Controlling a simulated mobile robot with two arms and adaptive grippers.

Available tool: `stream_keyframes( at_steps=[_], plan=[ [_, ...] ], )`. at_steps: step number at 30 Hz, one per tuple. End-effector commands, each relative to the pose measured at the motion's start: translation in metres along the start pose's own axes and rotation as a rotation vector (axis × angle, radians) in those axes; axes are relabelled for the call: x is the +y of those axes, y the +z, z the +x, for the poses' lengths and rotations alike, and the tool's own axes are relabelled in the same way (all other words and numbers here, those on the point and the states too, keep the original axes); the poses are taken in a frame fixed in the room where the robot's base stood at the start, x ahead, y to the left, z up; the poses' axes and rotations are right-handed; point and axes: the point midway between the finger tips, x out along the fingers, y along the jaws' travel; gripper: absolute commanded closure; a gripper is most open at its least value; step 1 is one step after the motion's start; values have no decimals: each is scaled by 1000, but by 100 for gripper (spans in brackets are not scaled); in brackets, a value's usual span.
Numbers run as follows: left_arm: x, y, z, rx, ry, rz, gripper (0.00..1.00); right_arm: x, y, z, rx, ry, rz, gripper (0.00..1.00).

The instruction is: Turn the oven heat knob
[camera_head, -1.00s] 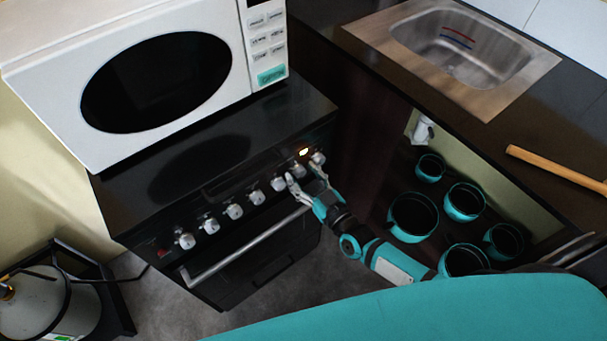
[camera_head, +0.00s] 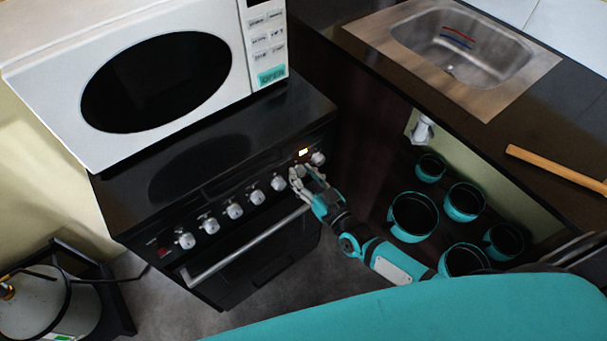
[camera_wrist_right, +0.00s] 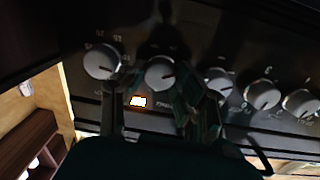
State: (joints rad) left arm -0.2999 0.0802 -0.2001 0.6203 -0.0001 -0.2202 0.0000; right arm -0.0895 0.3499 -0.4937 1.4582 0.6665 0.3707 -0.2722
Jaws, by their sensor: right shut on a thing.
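The black oven (camera_head: 260,258) stands below the microwave, with a row of several silver-white knobs along its front panel. My right gripper (camera_head: 302,174) is at the right part of this row, shut on the second knob from the right (camera_head: 295,172). In the right wrist view this knob (camera_wrist_right: 160,72) shows between the dark fingers, partly covered. The rightmost knob (camera_head: 318,158) is free beside the gripper; it is the leftmost knob (camera_wrist_right: 101,60) in the wrist view. A lit indicator (camera_head: 303,152) glows near the gripper. Knob markings are too small to read. My left gripper is not in view.
A white microwave (camera_head: 215,25) sits on top of the oven. The oven's handle bar (camera_head: 245,247) runs below the knobs. A gas cylinder (camera_head: 45,300) stands at the lower left.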

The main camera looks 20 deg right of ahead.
Motion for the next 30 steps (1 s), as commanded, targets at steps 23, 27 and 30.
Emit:
stream_keyframes(
  at_steps=[23, 27, 30],
  plan=[
    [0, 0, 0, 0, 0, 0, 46, 0, 0, 0, -6, 0, 150, 45],
    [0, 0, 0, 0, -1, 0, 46, 0, 0, 0, -6, 0, 149, 45],
    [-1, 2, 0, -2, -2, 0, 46, 0, 1, -4, -7, 0, 150, 45]
  ],
)
